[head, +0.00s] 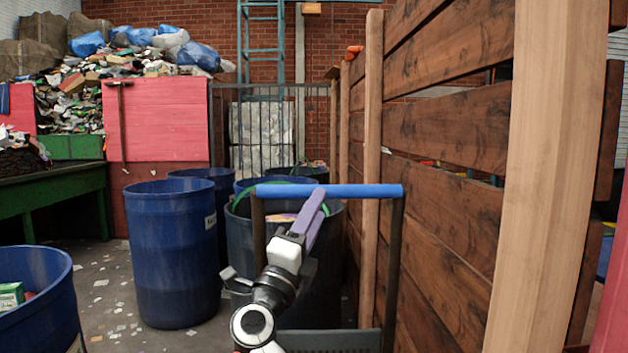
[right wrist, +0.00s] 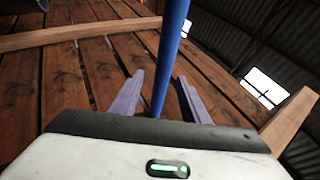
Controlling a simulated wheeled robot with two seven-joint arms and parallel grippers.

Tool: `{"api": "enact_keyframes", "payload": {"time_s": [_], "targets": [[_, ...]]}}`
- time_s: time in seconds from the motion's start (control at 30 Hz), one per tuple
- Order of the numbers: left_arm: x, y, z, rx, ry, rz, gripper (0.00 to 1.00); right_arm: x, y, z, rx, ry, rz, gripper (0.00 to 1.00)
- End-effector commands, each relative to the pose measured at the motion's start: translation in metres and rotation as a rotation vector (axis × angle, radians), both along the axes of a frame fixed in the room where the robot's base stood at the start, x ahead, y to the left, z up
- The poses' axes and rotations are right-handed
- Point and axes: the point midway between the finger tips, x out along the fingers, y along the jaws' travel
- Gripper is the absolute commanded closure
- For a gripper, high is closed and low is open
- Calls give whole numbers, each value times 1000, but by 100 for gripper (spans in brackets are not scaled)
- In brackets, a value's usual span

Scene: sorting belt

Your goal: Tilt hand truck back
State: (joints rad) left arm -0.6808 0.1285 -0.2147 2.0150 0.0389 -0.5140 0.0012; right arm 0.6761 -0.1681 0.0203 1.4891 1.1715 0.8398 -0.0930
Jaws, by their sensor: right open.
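The hand truck stands in front of me in the head view, with a blue handle bar (head: 362,190) across the top of dark uprights (head: 393,255). Its lower part is partly hidden by my right arm. My right gripper (head: 316,200) is at the handle bar, its purple fingers reaching up to it. In the right wrist view, the blue bar (right wrist: 172,45) runs between the two open purple fingers (right wrist: 160,76), with a gap visible on each side. My left gripper is not in view.
A wooden plank wall (head: 445,130) stands close on the right, with a thick post (head: 545,170). Blue barrels (head: 172,255) stand to the left and behind the truck. Another barrel (head: 35,310) is at the lower left. Littered floor (head: 110,290) lies between them.

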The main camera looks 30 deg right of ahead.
Motion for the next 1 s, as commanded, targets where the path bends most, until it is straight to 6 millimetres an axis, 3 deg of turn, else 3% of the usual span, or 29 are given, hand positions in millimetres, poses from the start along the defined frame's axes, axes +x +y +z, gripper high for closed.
{"api": "enact_keyframes", "payload": {"time_s": [0.5,0.93,1.0], "targets": [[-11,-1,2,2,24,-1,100,38,-62,45,-5,1,-3,58],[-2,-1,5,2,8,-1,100,44,-71,50,-3,1,-1,58],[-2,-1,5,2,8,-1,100,44,-71,50,-3,1,-1,67]]}}
